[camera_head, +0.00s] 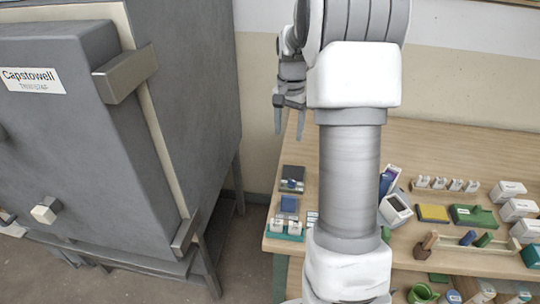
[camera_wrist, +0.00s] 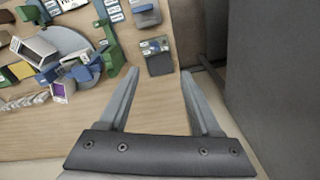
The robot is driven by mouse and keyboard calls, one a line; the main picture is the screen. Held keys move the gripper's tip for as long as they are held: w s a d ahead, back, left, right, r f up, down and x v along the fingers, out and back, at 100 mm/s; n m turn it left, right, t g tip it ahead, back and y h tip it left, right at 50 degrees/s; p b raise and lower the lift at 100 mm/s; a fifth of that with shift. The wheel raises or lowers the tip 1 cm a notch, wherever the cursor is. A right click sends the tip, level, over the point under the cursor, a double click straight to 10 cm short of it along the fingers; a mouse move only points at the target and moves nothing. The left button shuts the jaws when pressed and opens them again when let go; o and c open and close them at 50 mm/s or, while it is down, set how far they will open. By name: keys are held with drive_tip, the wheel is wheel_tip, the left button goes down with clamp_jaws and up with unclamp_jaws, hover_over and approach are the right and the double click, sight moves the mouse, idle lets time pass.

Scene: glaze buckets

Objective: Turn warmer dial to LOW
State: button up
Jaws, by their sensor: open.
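My gripper (camera_head: 289,132) hangs open and empty above the left end of the wooden bench, fingers pointing down. In the wrist view its two fingers (camera_wrist: 159,73) are spread wide with nothing between them. I cannot make out a dial setting or the word LOW in either view.
Several small items crowd the bench's right.

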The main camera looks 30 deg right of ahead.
drive_tip(key=w+d+f+m, duration=0.1)
drive_tip(key=d+f, duration=0.2)
drive_tip(key=f, duration=0.1)
approach(292, 180)
drive_tip(key=shift+g, duration=0.3)
drive_tip(key=f, duration=0.8)
drive_tip(key=shift+w+d+f+b, duration=0.15)
drive_tip(key=shift+w+f+b, duration=0.15)
drive_tip(key=shift+f, duration=0.05)
drive_tip(key=shift+c, duration=0.3)
clamp_jaws()
